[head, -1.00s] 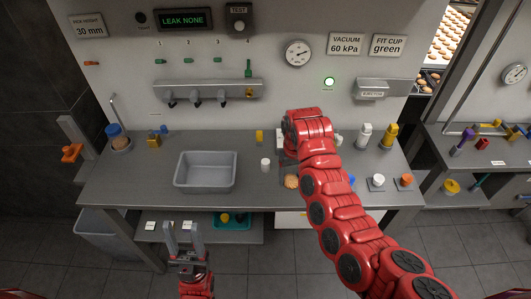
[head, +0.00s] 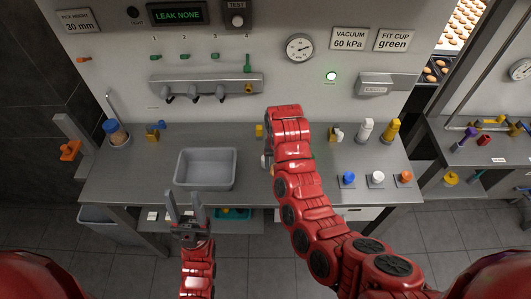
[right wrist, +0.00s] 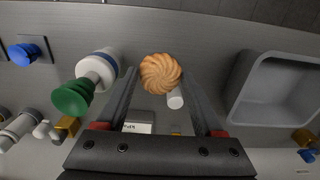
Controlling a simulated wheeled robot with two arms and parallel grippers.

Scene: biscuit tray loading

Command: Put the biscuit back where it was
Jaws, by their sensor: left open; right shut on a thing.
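The biscuit (right wrist: 160,72) is round, golden and swirled. It shows in the right wrist view between the two fingertips of my right gripper (right wrist: 160,78), which is shut on it. In the head view my right arm hides the biscuit and the right gripper's fingers. My left gripper (head: 186,208) is open and empty, in front of the bench's front edge, below the grey bin (head: 207,186).
A small white cylinder (right wrist: 175,99) stands close by the biscuit. Blue (head: 348,178), white (head: 377,177) and orange (head: 405,177) knobs line the bench's right part. The grey bin looks empty.

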